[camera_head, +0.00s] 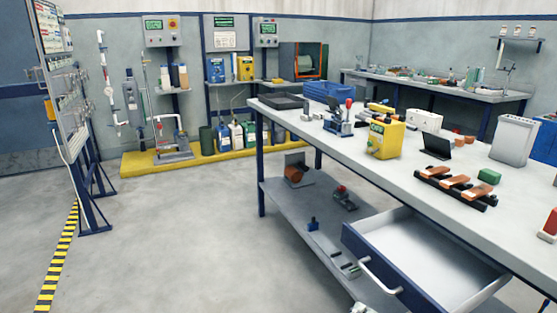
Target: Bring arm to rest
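Neither of my grippers nor my arms can be made out in the head view. A workbench (300,118) with a pale grey top and dark blue legs stands at the right. Its drawer (425,260) is pulled open toward the front, and the visible part of its inside is empty. A small grey piece at the bottom edge is too cut off to identify.
A yellow device (385,139), a black rack with copper-coloured pieces (456,187) and a blue crate (328,90) stand on the bench. Several parts lie on its lower shelf (285,205). A panel rack (68,90) stands at left. The floor between (170,240) is clear.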

